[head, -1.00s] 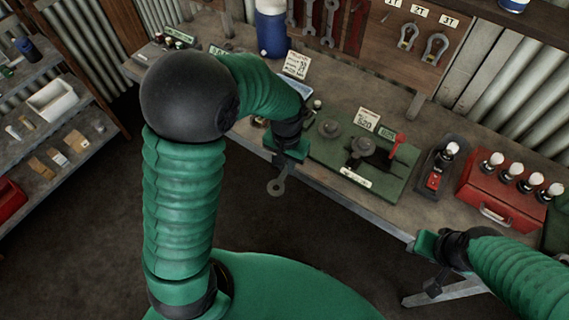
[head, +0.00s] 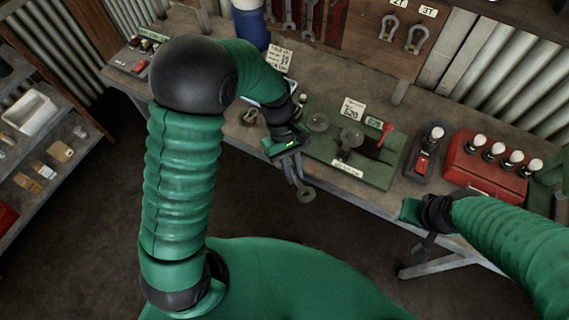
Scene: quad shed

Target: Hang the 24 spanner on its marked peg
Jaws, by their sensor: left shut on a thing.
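My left gripper (head: 294,171) is above the front edge of the bench, shut on a grey spanner (head: 306,194). The spanner hangs down past the bench edge with its ring end lowest; its number cannot be read. The tool board (head: 365,38) on the back wall is cut off by the top of the view. Spanners (head: 290,17) hang on its left part, beside red marked areas (head: 335,20). The marked peg for the 24 cannot be picked out. My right gripper (head: 422,243) is low at the right, near the bench's front edge; its fingers are too dark to read.
A green base (head: 375,172) with a red lever (head: 385,133) stands on the bench (head: 330,83). To its right are a dark tray (head: 423,165) and a red box (head: 470,170) with white-topped items. A blue container (head: 251,30) stands at the back. Shelves (head: 55,165) are at left.

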